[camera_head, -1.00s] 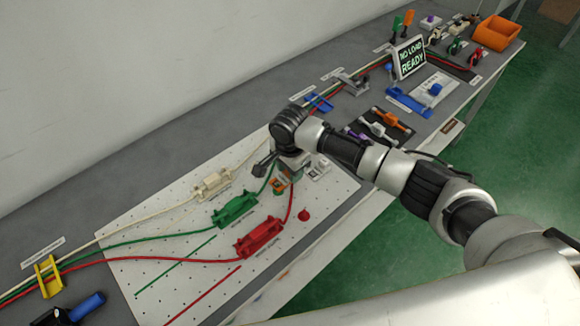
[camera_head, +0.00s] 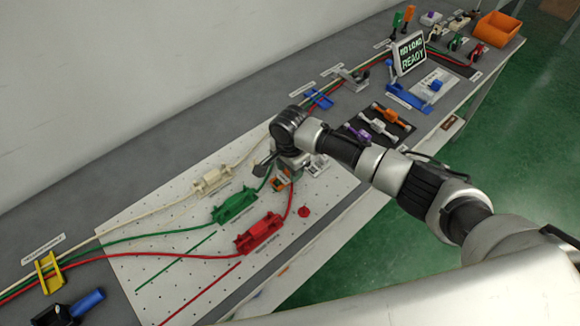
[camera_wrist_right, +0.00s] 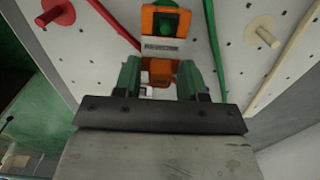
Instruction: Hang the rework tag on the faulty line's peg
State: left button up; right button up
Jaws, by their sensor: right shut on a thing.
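My right gripper (camera_wrist_right: 160,76) is shut on the orange rework tag (camera_wrist_right: 161,45), which has a pale label strip. In the right wrist view, the tag is at the green peg (camera_wrist_right: 167,23), whose round end shows within the tag's upper part. I cannot tell whether the tag is threaded over the peg or only in line with it. A red peg (camera_wrist_right: 58,12) stands to the left and a cream peg (camera_wrist_right: 262,30) to the right. In the head view, the tag (camera_head: 280,182) is partly hidden under my right wrist. My left gripper is not in view.
The white perforated board (camera_head: 165,240) carries cream (camera_head: 212,181), green (camera_head: 234,206) and red (camera_head: 259,233) line fixtures with cables. A dark mat (camera_head: 384,125) with several tools, a "NO LOAD READY" sign (camera_head: 410,54) and an orange bin (camera_head: 497,30) are farther along the bench.

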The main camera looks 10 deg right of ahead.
jog(key=shift+f, duration=0.3)
jog(key=shift+f, duration=0.3)
jog(key=o, duration=1.4)
jog(key=shift+o, duration=0.2)
jog(key=shift+r+p, duration=3.55)
jog(key=shift+p, duration=0.85)
